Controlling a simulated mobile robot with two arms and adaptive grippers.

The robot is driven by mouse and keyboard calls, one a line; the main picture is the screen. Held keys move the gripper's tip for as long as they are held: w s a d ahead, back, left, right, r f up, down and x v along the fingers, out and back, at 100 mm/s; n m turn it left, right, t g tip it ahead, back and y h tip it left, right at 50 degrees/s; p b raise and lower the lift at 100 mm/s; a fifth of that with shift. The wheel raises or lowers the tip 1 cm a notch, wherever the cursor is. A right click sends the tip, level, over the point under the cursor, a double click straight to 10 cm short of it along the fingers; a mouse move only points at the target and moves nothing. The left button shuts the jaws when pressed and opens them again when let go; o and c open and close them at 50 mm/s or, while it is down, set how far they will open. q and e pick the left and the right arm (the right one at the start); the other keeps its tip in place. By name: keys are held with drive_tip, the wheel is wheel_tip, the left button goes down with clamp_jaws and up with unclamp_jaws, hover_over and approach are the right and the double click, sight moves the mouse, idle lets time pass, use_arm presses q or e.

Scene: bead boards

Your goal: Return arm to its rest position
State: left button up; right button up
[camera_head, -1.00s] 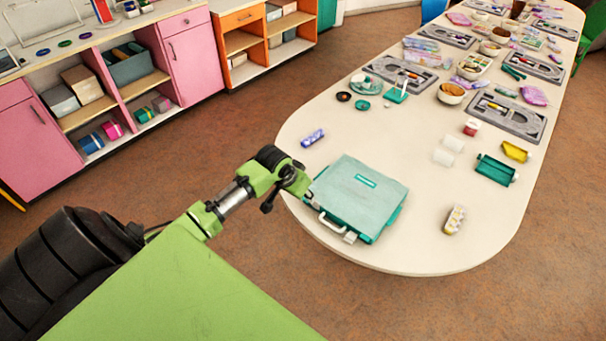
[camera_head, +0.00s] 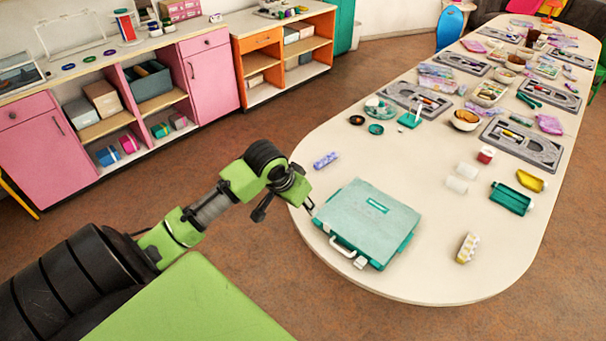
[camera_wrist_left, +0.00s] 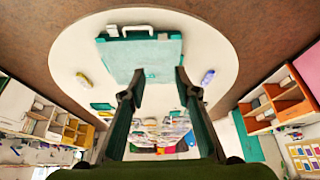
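My left arm comes in from the left in the head view. Its gripper (camera_head: 284,202) is in the air just left of the near end of the white table (camera_head: 420,275). In the left wrist view the two fingers of this gripper (camera_wrist_left: 158,82) are spread apart with nothing between them. A teal case (camera_head: 365,218) with a light lid and a white handle lies closed on the table, to the right of the gripper. The case also shows in the left wrist view (camera_wrist_left: 140,55), beyond the fingertips. My right gripper is in neither view.
A purple patterned roll (camera_head: 326,160), a green tray (camera_head: 511,199), a yellow scoop-like piece (camera_head: 530,181) and white cups (camera_head: 457,185) lie on the table. Grey bead boards (camera_head: 522,146) are farther back. Pink cabinets (camera_head: 210,78) stand at the left. Brown floor is clear between.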

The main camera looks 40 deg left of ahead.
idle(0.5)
use_arm(q)
drive_tip(key=s+f+g+b, duration=0.1)
drive_tip(key=s+f+b, duration=0.2)
drive_tip(key=f, duration=0.9)
drive_tip(key=s+f+n+b, duration=0.1)
drive_tip(key=s+f+b, duration=0.15)
drive_tip(key=f, duration=0.95)
drive_tip(key=s+f+g+b, duration=0.15)
drive_tip(key=s+f, duration=0.25)
drive_tip(key=f, duration=0.9)
drive_tip(key=s+d+f+m+b, duration=0.1)
drive_tip(key=s+d+f+b, duration=0.2)
drive_tip(key=s+f, duration=0.55)
drive_tip(key=s+d+f+b, duration=0.2)
drive_tip(key=s+d+f, duration=0.1)
drive_tip(key=s+f, duration=0.6)
drive_tip(key=s+d+f+m+g+b, duration=0.1)
drive_tip(key=s+d+f, duration=0.3)
drive_tip(key=s, duration=0.3)
drive_tip(key=s+d+f+m+b, duration=0.1)
drive_tip(key=s+d+f, duration=0.2)
drive_tip(key=s, duration=0.4)
drive_tip(key=shift+d+f+m+g, duration=0.3)
drive_tip(key=shift+d+f+g, duration=0.1)
drive_tip(key=shift+f, duration=0.35)
drive_tip(key=shift+o, duration=0.4)
